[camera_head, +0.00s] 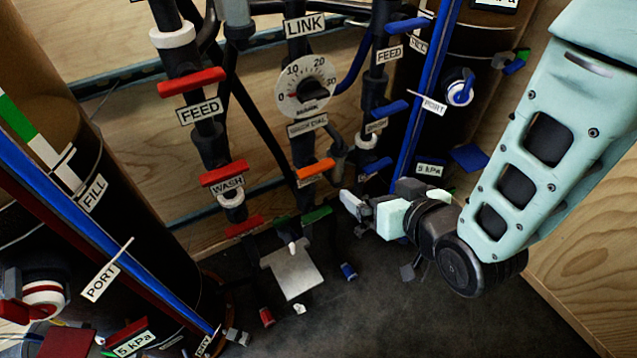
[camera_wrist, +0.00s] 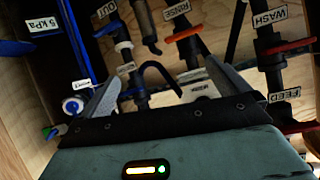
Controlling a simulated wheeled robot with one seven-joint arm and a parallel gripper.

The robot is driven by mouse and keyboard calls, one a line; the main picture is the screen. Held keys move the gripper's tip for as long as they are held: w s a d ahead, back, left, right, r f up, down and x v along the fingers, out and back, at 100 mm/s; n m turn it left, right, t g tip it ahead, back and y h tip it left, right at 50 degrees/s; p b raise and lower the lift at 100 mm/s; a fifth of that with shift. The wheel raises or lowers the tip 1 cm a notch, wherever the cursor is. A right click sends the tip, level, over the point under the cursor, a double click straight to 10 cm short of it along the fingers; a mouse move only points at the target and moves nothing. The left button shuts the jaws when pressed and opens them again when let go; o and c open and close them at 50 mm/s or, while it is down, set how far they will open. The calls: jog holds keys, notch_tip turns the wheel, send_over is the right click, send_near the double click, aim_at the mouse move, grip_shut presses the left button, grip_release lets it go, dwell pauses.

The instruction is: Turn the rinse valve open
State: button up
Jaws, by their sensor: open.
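The rinse valve has an orange lever handle (camera_head: 316,169) low on the middle pipe, just above its small label, lying roughly crosswise to the pipe and slightly tilted. In the wrist view the orange handle (camera_wrist: 188,33) shows at the top centre beside the RINSE label (camera_wrist: 176,12). My gripper (camera_head: 352,203) is open and empty, to the lower right of the handle in the head view. In the wrist view my gripper (camera_wrist: 160,68) has its fingers wide apart, and the right fingertip appears just below the handle. I cannot tell their distance in depth.
A red WASH handle (camera_head: 224,173) and red FEED handle (camera_head: 192,81) sit on the left pipe. Blue handles (camera_head: 385,110) line the right pipe. A green handle (camera_head: 316,215) is below the orange one. A dial (camera_head: 304,86) sits above.

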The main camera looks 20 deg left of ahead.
aim_at(319, 171)
jog(key=shift+s+a+f+n+t+y+b, duration=1.25)
jog(key=shift+f+y+b, duration=1.4)
jog(key=shift+f, duration=1)
jog(key=x, duration=1.6)
jog(key=shift+w+d+r, duration=0.1)
jog(key=c, duration=0.9)
